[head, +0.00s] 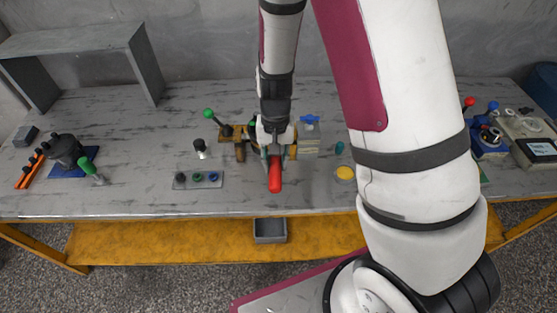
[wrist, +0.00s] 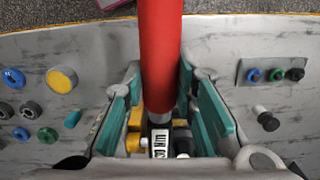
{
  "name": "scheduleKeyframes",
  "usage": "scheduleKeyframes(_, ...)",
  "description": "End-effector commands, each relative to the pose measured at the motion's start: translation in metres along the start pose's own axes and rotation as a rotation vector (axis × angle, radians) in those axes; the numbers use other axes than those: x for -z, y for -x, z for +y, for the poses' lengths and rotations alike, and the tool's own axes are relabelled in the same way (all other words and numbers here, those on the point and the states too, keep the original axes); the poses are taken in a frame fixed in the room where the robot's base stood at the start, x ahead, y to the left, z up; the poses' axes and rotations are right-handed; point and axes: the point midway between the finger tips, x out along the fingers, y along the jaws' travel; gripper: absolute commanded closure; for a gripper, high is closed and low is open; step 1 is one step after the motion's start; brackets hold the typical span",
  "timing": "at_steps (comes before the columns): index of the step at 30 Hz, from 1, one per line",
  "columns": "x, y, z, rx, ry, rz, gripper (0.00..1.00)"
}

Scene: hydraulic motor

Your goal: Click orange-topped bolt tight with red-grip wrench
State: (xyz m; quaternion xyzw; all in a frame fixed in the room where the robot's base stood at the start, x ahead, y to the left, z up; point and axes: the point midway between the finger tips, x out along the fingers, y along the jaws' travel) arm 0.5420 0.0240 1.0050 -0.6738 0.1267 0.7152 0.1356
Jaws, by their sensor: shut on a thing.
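The red-grip wrench (head: 275,175) is in my gripper (head: 272,148) above the middle of the workbench. Its red grip points toward the front edge. In the wrist view the red grip (wrist: 160,50) runs between the two teal finger pads, and a pale shaft with dark lettering (wrist: 159,140) shows beyond it. My gripper is shut on the wrench. A brown-yellow fixture (head: 240,150) stands behind and around the gripper. I cannot make out the orange-topped bolt; the gripper and wrench cover much of the fixture, and whether the wrench head touches a bolt cannot be told.
A grey plate with dark, blue and green round parts (head: 198,180) lies front left. A black-and-white knob piece (head: 200,148) stands behind it. A yellow disc (head: 346,173) lies to the right. My arm hides much of the right side.

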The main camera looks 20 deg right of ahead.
Motion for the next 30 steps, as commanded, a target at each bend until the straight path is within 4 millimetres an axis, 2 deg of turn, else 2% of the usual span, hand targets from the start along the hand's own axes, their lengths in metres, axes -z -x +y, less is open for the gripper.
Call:
scheduleKeyframes(21, 0.007, 0.002, -0.022, 0.014, -0.126, 0.014, 1.0)
scheduleKeyframes(30, 0.007, 0.002, -0.026, 0.016, -0.144, 0.016, 1.0)
